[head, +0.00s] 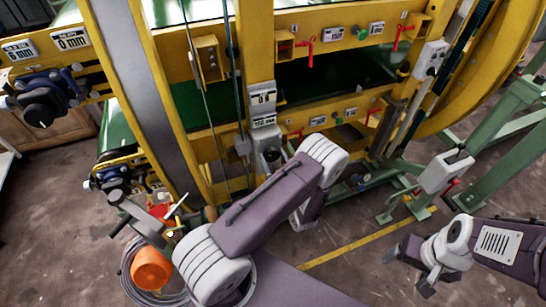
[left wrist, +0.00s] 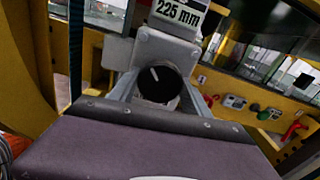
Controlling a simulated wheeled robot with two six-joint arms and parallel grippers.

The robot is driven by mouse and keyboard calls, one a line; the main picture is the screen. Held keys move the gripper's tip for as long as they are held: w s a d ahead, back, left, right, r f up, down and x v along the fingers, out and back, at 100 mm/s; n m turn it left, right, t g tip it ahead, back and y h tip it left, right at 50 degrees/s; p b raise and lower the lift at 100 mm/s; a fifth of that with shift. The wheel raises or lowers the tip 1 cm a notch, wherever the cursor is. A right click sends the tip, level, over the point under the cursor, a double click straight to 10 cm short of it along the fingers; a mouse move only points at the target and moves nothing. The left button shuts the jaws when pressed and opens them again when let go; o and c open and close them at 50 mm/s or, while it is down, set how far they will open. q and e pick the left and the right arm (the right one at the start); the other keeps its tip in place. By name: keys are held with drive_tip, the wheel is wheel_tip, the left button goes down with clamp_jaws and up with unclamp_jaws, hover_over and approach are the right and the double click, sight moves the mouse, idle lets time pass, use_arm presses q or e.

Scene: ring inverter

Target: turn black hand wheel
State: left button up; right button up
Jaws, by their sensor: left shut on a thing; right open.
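The black hand wheel (left wrist: 160,84) shows in the left wrist view as a dark round knob with a white mark, below a grey box labelled 225 mm. In the head view the hand wheel (head: 271,157) is small, under the grey readout box, and partly hidden by my left arm. My left gripper (left wrist: 157,90) has its grey fingers on both sides of the wheel and is shut on it. In the head view the left jaws are hidden behind my own arm. My right gripper (head: 408,271) is open and empty, low on the right, well away from the wheel.
The yellow machine frame (head: 258,45) surrounds the wheel. Another black hand wheel with blue knobs (head: 40,107) is at the far left. Red valve handles (head: 307,42) are on the panel. Floor between the arms is mostly clear.

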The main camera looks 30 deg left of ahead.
use_arm(q)
drive_tip(key=shift+m, duration=0.4)
drive_tip(key=m, duration=0.4)
drive_tip(key=shift+m, duration=0.4)
drive_tip(key=m, duration=0.5)
drive_tip(key=shift+m, duration=0.4)
drive_tip(key=o, duration=1.4)
